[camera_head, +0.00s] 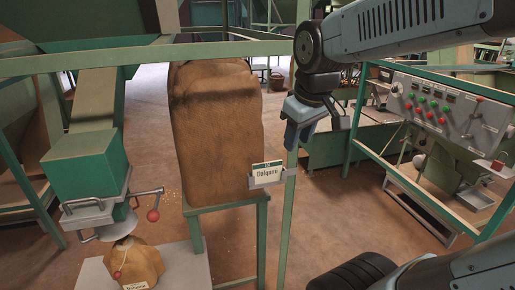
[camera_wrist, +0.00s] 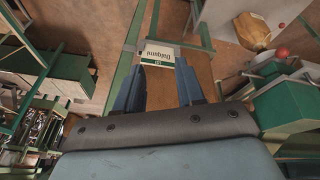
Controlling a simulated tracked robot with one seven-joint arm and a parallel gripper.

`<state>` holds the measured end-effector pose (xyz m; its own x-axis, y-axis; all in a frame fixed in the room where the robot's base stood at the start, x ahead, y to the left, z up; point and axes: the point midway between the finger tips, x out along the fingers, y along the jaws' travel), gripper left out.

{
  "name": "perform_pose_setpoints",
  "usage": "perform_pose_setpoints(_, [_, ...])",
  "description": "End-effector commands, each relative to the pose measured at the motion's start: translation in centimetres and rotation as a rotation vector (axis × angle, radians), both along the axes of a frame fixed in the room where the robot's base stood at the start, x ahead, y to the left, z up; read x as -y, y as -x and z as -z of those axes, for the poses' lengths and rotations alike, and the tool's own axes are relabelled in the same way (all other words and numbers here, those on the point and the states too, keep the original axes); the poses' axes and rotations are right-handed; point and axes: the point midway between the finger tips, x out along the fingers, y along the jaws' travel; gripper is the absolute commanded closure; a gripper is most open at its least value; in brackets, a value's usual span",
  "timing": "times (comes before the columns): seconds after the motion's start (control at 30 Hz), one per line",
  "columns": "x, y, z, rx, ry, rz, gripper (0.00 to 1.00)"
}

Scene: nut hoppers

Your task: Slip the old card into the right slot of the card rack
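A white card with a green top band and the word "Dalqumi" (camera_head: 268,172) sits upright in a small grey metal holder (camera_head: 290,173) on a green post, in front of the big brown sack. The card also shows in the wrist view (camera_wrist: 158,54), just beyond my fingertips. My gripper (camera_head: 297,140) is above and slightly right of the card, pointing down. In the wrist view my gripper (camera_wrist: 160,72) has its two blue fingers apart, with nothing clearly between them. I cannot make out a card rack with slots for certain.
A tall brown sack (camera_head: 215,135) stands on a green frame. A green hopper spout (camera_head: 88,170) with a red-knobbed lever hangs over a small sack (camera_head: 133,262) at left. A control panel (camera_head: 450,112) with green and red buttons stands at right. Green posts and rails border the space.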

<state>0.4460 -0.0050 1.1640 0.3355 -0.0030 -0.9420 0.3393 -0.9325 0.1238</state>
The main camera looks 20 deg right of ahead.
Motion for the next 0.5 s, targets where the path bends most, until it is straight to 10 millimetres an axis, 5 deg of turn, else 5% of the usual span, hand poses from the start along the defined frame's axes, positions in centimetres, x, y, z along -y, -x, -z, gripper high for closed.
perform_pose_setpoints(0.5, [-1.4,-10.4,5.5,-0.285,0.296,-0.63,0.62])
